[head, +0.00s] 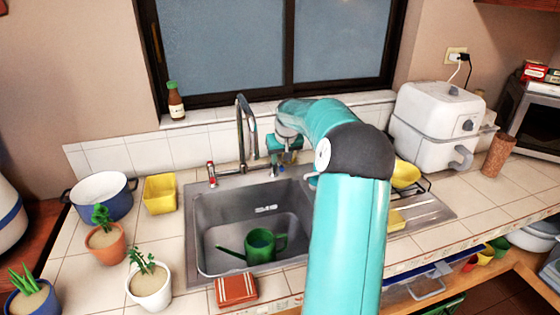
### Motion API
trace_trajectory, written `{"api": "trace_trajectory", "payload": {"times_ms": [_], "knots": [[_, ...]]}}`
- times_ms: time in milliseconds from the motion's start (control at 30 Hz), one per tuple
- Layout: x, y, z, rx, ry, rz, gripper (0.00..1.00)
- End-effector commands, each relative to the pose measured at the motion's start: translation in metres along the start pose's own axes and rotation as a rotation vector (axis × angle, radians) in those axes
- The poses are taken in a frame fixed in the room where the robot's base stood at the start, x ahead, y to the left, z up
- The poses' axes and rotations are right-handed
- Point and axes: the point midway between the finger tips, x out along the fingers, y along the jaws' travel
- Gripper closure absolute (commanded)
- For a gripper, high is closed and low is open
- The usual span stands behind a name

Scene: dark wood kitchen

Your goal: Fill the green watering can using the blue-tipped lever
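The green watering can (261,246) stands in the steel sink basin, its spout pointing left. The curved metal faucet (241,125) rises behind the basin, with its outlet above the basin. A red-tipped lever (211,172) stands at the left of the faucet. A small blue spot (282,168), which looks like the blue-tipped lever, shows at the right of the faucet. My gripper (281,162) is right at this spot, beside or around it; I cannot tell which. The fingers are small and partly hidden, so their opening is unclear. No water stream is visible.
My arm crosses the sink's right side. Potted plants (150,284), a blue pot (102,195) and a yellow container (160,194) stand left. A red folded cloth (236,290) lies in front. A white air fryer (436,125) and yellow bowl (405,174) are right.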

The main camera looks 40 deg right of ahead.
Motion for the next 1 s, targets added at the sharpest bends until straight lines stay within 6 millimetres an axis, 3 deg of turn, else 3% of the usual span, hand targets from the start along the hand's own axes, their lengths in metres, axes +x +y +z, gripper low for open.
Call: {"api": "trace_trajectory", "payload": {"times_ms": [200,467,667,1000], "knots": [[0.021,-0.002,-0.002,-0.001,0.001,-0.001,0.65],[0.023,-0.002,-0.002,-0.001,0.001,0.000,0.65],[0.023,-0.002,-0.002,-0.001,0.001,0.000,1.00],[0.023,0.001,-0.002,-0.027,-0.001,-0.011,1.00]]}}
